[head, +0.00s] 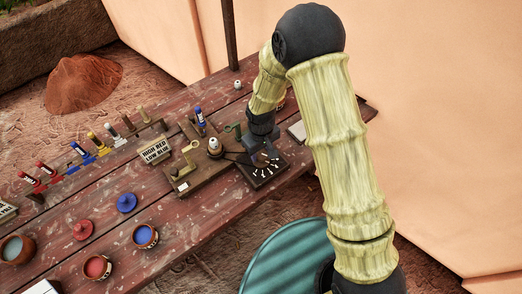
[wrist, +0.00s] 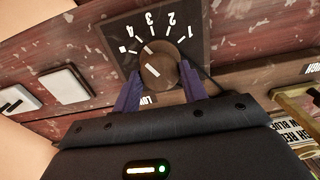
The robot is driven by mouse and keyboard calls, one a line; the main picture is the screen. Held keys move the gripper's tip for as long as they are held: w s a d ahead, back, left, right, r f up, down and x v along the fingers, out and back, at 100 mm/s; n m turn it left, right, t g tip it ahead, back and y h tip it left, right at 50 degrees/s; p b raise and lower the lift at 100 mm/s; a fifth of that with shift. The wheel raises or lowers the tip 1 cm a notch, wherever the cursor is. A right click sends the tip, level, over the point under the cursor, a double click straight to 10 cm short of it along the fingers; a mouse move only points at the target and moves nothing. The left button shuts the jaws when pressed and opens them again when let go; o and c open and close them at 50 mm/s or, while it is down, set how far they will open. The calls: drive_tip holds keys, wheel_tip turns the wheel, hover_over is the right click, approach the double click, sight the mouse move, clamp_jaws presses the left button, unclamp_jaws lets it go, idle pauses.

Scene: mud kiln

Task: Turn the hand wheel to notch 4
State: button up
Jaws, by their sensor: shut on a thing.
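The hand wheel (wrist: 160,72) is a round brown knob on a dark square dial plate (wrist: 204,45). The plate carries white ticks, the numbers 1 to 4 and a small white square. A pale mark on the wheel points to the upper left in the wrist view, roughly toward the 4 side; its exact notch is unclear. My gripper (wrist: 158,88) is shut on the wheel, with one purple finger on each side. In the head view the dial plate (head: 268,177) lies on the table under my gripper (head: 261,160), which hides the wheel.
A wooden board (head: 205,180) with a white-topped post and brass fittings sits left of the dial. A sign (head: 156,152) reads HIGH RED LOW BLUE. Red and blue pots and lids stand on the left of the plank table (head: 190,225). Pale plates (wrist: 65,85) lie beside the dial.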

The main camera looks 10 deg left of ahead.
sight(261, 153)
idle(0.4)
drive_tip(key=o, duration=1)
drive_tip(key=shift+c, duration=0.2)
drive_tip(key=shift+r, duration=0.1)
wheel_tip(261, 153, up, 17)
drive_tip(key=b, duration=0.1)
drive_tip(key=shift+r+b, duration=0.15)
drive_tip(key=shift+b, duration=0.2)
